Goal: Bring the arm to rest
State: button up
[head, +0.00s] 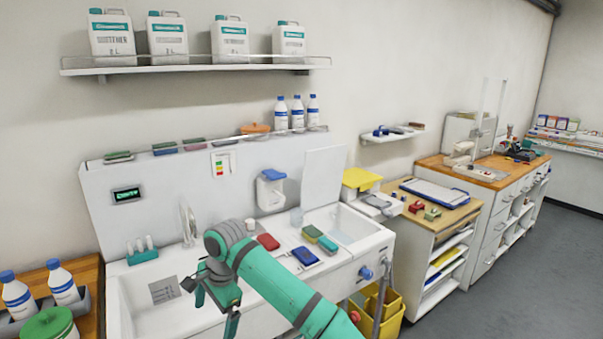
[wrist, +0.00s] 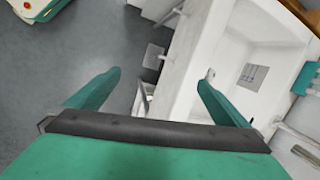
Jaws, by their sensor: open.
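My gripper (head: 212,296) is in front of the left sink basin in the head view, at the end of my green arm, and points down. In the wrist view its two green fingers (wrist: 158,98) stand wide apart with nothing between them. Beyond the fingers I see the grey floor (wrist: 70,55) and the white sink unit (wrist: 190,60). The gripper touches nothing that I can make out. My forearm runs to the lower right in the head view and hides part of the sink front.
The sink's middle ledge holds a red pad (head: 268,242), a blue item (head: 305,256) and green sponges (head: 327,244). White bottles (head: 62,286) stand at the left. A yellow bin (head: 388,308) stands below the sink at right. The floor at right (head: 510,270) is clear.

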jog(key=s+a+f+n+t+y, duration=0.1)
jog(key=s+a+f+n+y, duration=0.2)
jog(key=a, duration=0.5)
jog(key=s+a+f+t+y, duration=0.25)
jog(key=a+f+y, duration=0.25)
jog(key=a, duration=0.3)
jog(key=s+d+f+m+t+y, duration=0.1)
jog(key=s+d+f+t+y, duration=0.1)
jog(key=s+f+t, duration=0.2)
jog(key=s+d+f+m+t+h, duration=0.1)
jog(key=s+d+f+t+h, duration=0.3)
jog(key=s+d, duration=0.45)
jog(key=s+d+f+m+t+h, duration=0.1)
jog(key=s+d+f+t+h, duration=0.25)
jog(key=s+d+f, duration=0.5)
jog(key=s+d+r+n+h, duration=0.2)
jog(key=s+d+r+n, duration=0.2)
jog(key=s+d, duration=0.5)
jog(key=s+d+r+n+h, duration=0.3)
jog(key=s+d+r+n, duration=0.2)
jog(key=s+d, duration=0.5)
jog(key=shift+s+r, duration=0.2)
jog(key=shift+s, duration=0.2)
jog(key=shift+d+h, duration=0.1)
jog(key=shift+h, duration=0.15)
